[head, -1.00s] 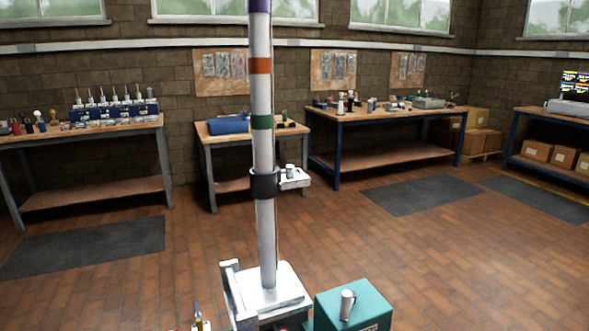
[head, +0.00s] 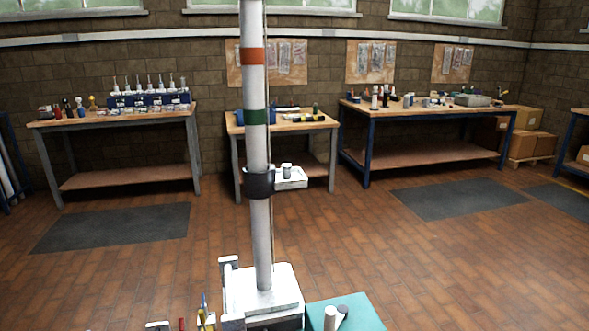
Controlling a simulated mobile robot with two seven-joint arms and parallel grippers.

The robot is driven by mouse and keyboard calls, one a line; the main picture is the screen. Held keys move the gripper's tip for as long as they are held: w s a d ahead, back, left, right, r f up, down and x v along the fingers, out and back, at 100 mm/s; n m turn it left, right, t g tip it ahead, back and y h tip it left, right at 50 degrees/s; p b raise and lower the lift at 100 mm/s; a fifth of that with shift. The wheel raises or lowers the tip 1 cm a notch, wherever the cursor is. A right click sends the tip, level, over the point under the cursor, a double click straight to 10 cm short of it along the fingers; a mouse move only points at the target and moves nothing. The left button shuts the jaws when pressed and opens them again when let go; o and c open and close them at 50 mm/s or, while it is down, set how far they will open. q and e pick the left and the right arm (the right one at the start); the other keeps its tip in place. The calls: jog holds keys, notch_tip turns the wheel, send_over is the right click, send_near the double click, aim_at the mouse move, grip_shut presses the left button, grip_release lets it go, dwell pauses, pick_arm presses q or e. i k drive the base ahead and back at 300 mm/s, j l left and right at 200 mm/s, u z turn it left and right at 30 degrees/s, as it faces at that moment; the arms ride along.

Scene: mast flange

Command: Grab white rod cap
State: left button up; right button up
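A white mast (head: 258,150) with orange and green bands stands upright in the middle of the head view. A black collar (head: 259,185) is around it. A small white tray (head: 292,180) sticks out to the right of the collar, with a small grey-white cylinder (head: 287,170) on it. A white cylinder (head: 330,318) stands on a teal box (head: 358,312) at the bottom edge. I cannot tell whether either cylinder is the white rod cap. Neither of my grippers is in view.
The mast stands on a white base (head: 262,291). Several upright tools (head: 205,315) show left of it at the bottom edge. Workbenches with small items stand along the back wall, at left (head: 120,119), middle and right (head: 425,108). The brick floor between is clear.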

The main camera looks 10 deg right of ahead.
aim_at(286, 167)
jog(key=l+u, duration=0.3)
jog(key=l, duration=1.3)
jog(key=l+u, duration=0.15)
jog(key=l, duration=0.65)
jog(key=i+l, duration=0.1)
jog(key=l, duration=0.3)
jog(key=i+l+u, duration=0.15)
jog(key=l, duration=0.2)
jog(key=i+l, duration=0.1)
jog(key=l, duration=0.3)
jog(key=i+l+u, duration=0.15)
jog(key=l, duration=0.25)
